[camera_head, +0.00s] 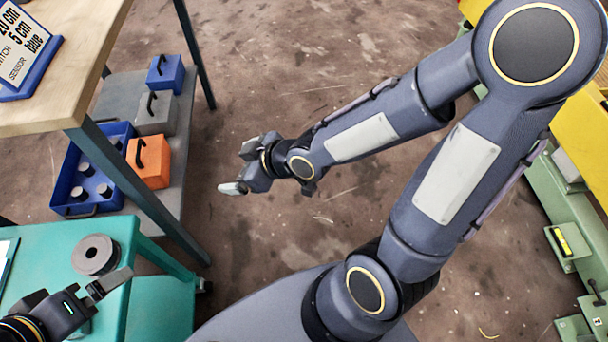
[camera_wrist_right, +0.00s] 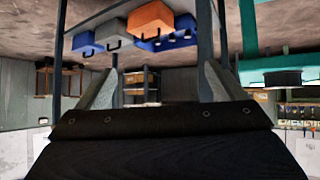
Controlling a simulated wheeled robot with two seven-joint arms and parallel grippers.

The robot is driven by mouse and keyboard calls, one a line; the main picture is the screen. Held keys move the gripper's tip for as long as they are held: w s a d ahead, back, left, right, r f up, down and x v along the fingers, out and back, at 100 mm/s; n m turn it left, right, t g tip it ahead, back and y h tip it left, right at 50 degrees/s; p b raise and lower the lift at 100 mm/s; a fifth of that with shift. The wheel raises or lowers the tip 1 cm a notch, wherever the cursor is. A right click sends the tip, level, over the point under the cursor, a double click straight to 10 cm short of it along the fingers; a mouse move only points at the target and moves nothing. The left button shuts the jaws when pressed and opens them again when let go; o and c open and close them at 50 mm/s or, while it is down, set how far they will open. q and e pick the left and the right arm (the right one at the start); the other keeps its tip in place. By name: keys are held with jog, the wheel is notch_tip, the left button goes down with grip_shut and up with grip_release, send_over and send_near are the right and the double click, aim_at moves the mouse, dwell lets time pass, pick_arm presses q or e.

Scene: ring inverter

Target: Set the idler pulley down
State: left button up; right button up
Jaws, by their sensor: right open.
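The idler pulley is probably the grey disc with a centre hole (camera_head: 95,254) lying flat on the teal cart top (camera_head: 30,282). My left gripper (camera_head: 98,305) is low over the cart, just in front of the disc and apart from it. Its fingers look spread with nothing between them. My right gripper (camera_head: 239,168) is open and empty over bare floor, right of the shelf. Its two fingers also show in the right wrist view (camera_wrist_right: 155,88), wide apart. That view is upside down and shows the teal cart (camera_wrist_right: 270,62) at the right.
A wooden table (camera_head: 70,95) with a sign (camera_head: 28,50) stands at the upper left. The shelf under it holds a blue box (camera_head: 165,75), a grey box (camera_head: 153,115), an orange box (camera_head: 150,162) and a blue bin (camera_head: 70,190). Green machinery (camera_head: 560,195) stands at the right. The floor between is clear.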

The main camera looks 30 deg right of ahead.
jog(key=s+d+r+m+g+h, duration=0.1)
jog(key=s+d+r+m+h, duration=0.15)
jog(key=d, duration=0.25)
jog(key=s+d+r+m+h, duration=0.1)
jog(key=s+d+r+m, duration=0.1)
jog(key=s+d+m, duration=0.25)
jog(key=s+d+r+m+g+y, duration=0.1)
jog(key=s+d+r+m, duration=0.1)
jog(key=s, duration=0.6)
jog(key=shift+s+r+m+g, duration=0.3)
jog(key=shift+r+m, duration=0.05)
jog(key=shift+m, duration=0.15)
